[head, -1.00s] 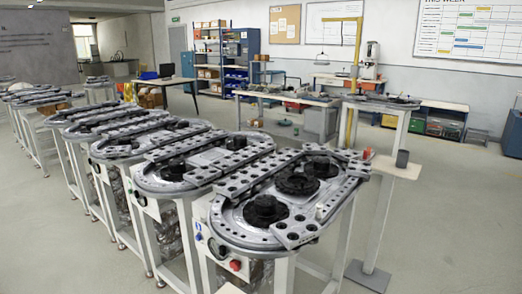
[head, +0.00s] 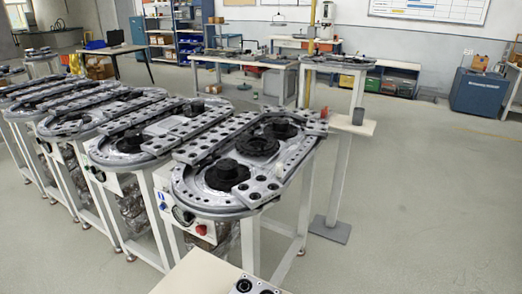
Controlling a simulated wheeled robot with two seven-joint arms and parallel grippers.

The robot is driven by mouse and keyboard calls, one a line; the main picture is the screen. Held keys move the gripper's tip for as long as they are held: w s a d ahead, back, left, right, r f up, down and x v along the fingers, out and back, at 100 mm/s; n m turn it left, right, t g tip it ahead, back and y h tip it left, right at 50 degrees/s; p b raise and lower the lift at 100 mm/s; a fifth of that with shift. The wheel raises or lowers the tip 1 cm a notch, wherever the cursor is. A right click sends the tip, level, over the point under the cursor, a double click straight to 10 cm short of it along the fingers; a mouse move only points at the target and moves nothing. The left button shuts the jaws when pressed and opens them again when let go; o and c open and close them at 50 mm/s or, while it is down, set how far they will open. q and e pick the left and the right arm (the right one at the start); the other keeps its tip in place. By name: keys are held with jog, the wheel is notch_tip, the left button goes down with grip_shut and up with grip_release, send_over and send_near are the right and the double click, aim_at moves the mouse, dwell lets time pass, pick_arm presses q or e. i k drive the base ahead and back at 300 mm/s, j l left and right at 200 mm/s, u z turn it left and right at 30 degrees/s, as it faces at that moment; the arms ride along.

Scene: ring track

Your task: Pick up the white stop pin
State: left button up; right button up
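I cannot pick out the white stop pin with certainty. A small pale upright spot (head: 279,168) shows on the nearest ring track (head: 205,207), too small to identify. This track is a grey oval on a white frame, with black round parts and grey perforated bars on top. Neither of my grippers is in view.
More ring tracks (head: 78,127) stand in a row to the left. A small side shelf (head: 345,125) holds a dark grey cup (head: 358,116). A beige tabletop (head: 196,272) juts in at the bottom. The floor (head: 430,210) on the right is clear.

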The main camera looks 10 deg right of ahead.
aim_at(279, 165)
jog(key=i+l+u, duration=0.1)
jog(key=l, duration=0.55)
jog(key=i+l+u, duration=0.15)
jog(key=i+l, duration=0.15)
jog(key=l, duration=0.4)
jog(key=i+l+u, duration=0.1)
jog(key=l, duration=0.6)
jog(key=i+l+u, duration=0.1)
jog(key=l, duration=0.65)
jog(key=i+l+u, duration=0.1)
jog(key=l, duration=0.6)
jog(key=i+l+u, duration=0.15)
jog(key=l, duration=0.6)
